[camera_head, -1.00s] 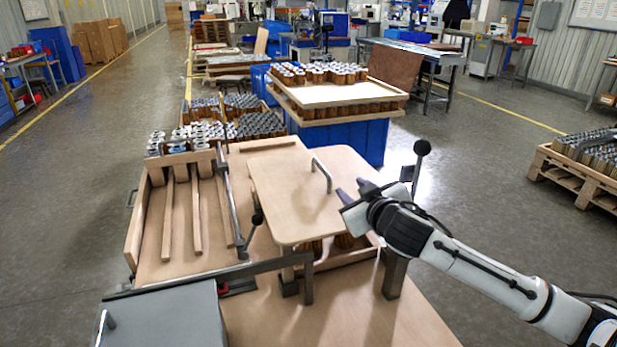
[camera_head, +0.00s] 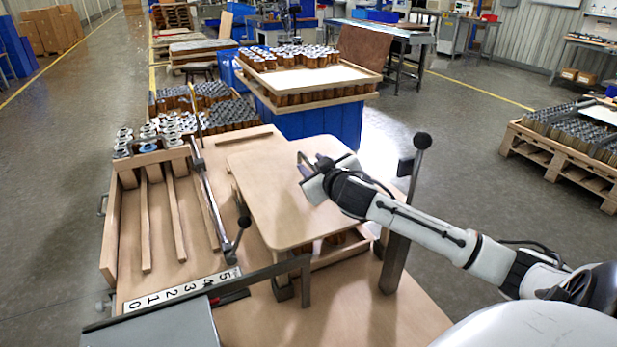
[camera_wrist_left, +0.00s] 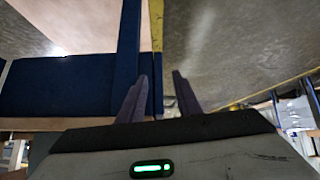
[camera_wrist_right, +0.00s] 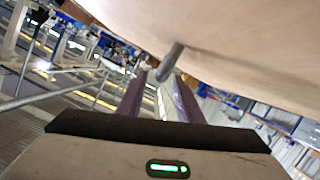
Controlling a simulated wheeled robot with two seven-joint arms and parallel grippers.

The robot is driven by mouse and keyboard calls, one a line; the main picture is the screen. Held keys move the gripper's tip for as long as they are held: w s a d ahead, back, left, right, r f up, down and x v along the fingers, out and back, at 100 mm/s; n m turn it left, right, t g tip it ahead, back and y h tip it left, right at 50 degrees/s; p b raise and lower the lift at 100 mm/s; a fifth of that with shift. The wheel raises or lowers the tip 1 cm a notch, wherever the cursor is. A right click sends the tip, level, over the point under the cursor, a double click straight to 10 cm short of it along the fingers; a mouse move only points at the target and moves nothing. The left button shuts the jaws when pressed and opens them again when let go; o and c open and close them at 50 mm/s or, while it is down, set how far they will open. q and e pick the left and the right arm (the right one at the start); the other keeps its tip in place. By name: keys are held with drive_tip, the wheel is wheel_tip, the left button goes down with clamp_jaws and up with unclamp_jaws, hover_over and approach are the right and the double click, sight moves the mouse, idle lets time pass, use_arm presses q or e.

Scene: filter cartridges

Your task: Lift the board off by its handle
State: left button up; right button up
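The board (camera_head: 268,212) is a light wooden panel with rounded corners. It lies over a wooden box with brown cartridges (camera_head: 334,240) partly visible under its front edge. Its grey bar handle (camera_head: 300,158) is partly hidden by my right gripper (camera_head: 308,174). In the right wrist view the handle (camera_wrist_right: 171,62) stands out from the board (camera_wrist_right: 235,45), near and between the tips of my right gripper (camera_wrist_right: 158,88). Those fingers are apart; I see no firm contact. My left gripper (camera_wrist_left: 161,85) is open and empty, outside the head view.
A wooden tray with slats (camera_head: 160,215) and a lever (camera_head: 240,222) stand left of the board. A grey post with a black knob (camera_head: 405,225) stands close at its right. A grey box (camera_head: 160,325) is at front left. A blue bin with cartridges (camera_head: 325,122) stands behind.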

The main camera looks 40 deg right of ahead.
sight(309, 161)
drive_tip(key=x, duration=0.4)
drive_tip(key=shift+f, duration=0.1)
clamp_jaws()
idle(1.3)
drive_tip(key=shift+d+r, duration=0.1)
drive_tip(key=shift+r, duration=0.15)
